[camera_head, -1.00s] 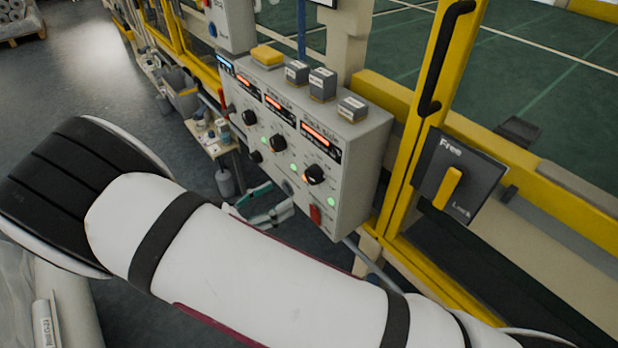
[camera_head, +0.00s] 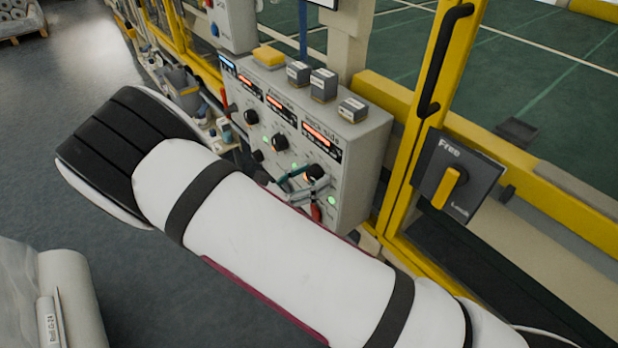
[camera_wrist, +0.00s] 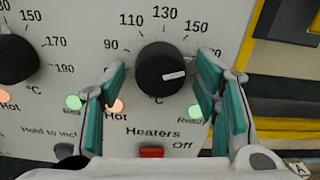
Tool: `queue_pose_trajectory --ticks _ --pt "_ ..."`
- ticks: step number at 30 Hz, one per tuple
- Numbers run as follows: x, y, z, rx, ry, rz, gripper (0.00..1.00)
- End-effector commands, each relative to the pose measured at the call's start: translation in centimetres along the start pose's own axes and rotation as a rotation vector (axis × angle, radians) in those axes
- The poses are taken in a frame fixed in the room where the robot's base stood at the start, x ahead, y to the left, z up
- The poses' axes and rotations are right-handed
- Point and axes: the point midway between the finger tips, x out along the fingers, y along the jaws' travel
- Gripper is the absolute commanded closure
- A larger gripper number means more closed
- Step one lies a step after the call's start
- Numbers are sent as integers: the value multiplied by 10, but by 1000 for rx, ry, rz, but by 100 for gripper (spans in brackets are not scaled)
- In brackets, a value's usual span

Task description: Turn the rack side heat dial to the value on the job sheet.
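The rack side heat dial (camera_head: 314,173) is the black knob under the rightmost display on the grey control panel. In the wrist view the dial (camera_wrist: 163,70) is central, its white mark pointing right. The 90, 110, 130 and 150 markings show above it; higher values are hidden behind the right finger. My gripper (camera_wrist: 158,85) is open, its teal-padded fingers on either side of the dial with visible gaps. In the head view my gripper (camera_head: 297,183) is at the panel front, partly hidden by my arm. I cannot make out a job sheet.
A red Heaters switch (camera_wrist: 151,152) sits below the dial. Another dial (camera_wrist: 14,59) is to its left. Small grey boxes (camera_head: 323,84) and a yellow item (camera_head: 268,56) stand on the panel. A Free/Lock switch (camera_head: 452,187) is on the yellow frame at right.

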Motion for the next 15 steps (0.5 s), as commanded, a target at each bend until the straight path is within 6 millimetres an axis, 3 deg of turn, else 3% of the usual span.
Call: queue_pose_trajectory --ticks 1,5,15 --pt "0 0 0 0 0 0 60" --pt "0 0 0 0 0 0 89" --pt "0 0 0 -30 0 -1 90"
